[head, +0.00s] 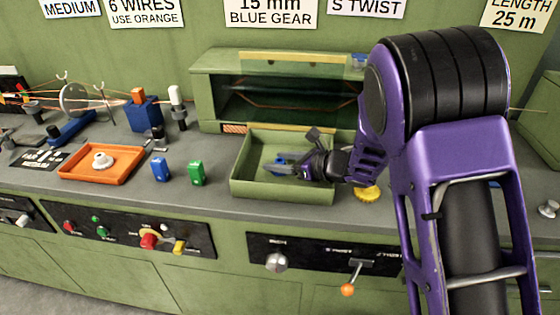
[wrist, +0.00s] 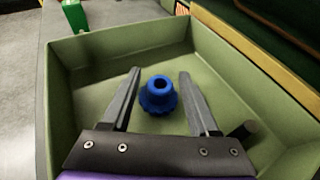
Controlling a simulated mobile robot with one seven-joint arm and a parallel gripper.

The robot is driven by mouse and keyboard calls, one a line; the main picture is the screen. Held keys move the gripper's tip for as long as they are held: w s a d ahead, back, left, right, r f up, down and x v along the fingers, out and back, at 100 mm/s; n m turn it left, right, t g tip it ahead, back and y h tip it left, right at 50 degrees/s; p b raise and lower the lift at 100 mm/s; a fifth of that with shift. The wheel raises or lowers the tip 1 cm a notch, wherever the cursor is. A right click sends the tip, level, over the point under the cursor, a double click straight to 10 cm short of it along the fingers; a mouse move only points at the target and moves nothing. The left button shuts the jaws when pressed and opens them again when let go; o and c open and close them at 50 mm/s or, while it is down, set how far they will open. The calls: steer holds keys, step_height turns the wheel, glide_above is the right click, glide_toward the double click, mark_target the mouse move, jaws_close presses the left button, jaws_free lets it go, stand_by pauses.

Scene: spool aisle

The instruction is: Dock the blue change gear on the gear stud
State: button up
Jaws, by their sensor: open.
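The blue change gear (wrist: 158,98) lies in the green tray (wrist: 85,45), its round hub and centre hole facing up. It shows in the head view as a small blue patch (head: 280,160), partly hidden by my gripper (head: 277,168). My gripper is open, with one finger on each side of the gear in the wrist view (wrist: 160,73) and a visible gap on both sides. I cannot tell from these views how high the fingers are above the tray floor. I cannot make out the gear stud with certainty.
A yellow gear (head: 367,194) sits right of the tray, by my arm. Blue (head: 161,169) and green (head: 196,173) blocks stand left of it. An orange tray (head: 85,172) with a white part is farther left. A green cabinet with a glass front (head: 285,100) stands behind.

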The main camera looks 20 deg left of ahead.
steer(key=shift+r, duration=0.15)
steer(key=shift+r+p, duration=0.55)
steer(key=shift+p, duration=0.5)
steer(key=shift+d+r, duration=0.15)
steer(key=shift+d, duration=0.15)
steer(key=v, duration=1.1)
steer(key=shift+s+d, duration=0.15)
